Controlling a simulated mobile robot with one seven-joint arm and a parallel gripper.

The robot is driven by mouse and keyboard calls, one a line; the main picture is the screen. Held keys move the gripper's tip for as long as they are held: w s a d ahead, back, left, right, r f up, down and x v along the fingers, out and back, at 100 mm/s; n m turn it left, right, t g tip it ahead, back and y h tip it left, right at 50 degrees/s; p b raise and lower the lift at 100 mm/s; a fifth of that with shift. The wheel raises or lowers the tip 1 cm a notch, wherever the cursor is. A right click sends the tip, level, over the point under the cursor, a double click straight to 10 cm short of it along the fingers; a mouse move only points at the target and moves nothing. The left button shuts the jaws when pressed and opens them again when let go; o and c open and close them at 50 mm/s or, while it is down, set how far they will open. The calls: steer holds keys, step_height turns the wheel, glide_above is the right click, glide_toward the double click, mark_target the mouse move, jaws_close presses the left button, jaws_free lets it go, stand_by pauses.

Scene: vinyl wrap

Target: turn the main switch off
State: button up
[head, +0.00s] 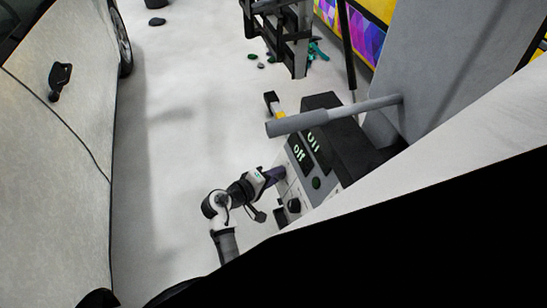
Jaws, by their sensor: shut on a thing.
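The control box (328,160) is grey with a dark top, and stands right of centre. Two dark displays on it show pale green characters; the left display (299,152) seems to read "Off". My gripper (277,174) reaches from the lower left to the box's front face. It is shut on a part there, which I take to be the main switch. The fingers hide that part, so its turn position cannot be seen. A black knob (294,205) and a dark green round button (316,183) show lower on the same face, apart from my gripper.
A thick grey bar (335,116) crosses above the box. A white car (55,170) stands along the left. A dark rack (285,35) stands at the back, with small items on the floor. The pale floor (185,130) between car and box is clear.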

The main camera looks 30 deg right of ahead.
steer(key=o, duration=1)
steer(key=shift+a, duration=0.1)
steer(key=b+v, duration=0.3)
steer(key=v, duration=1)
steer(key=shift+a+r, duration=0.1)
steer(key=shift+a, duration=0.15)
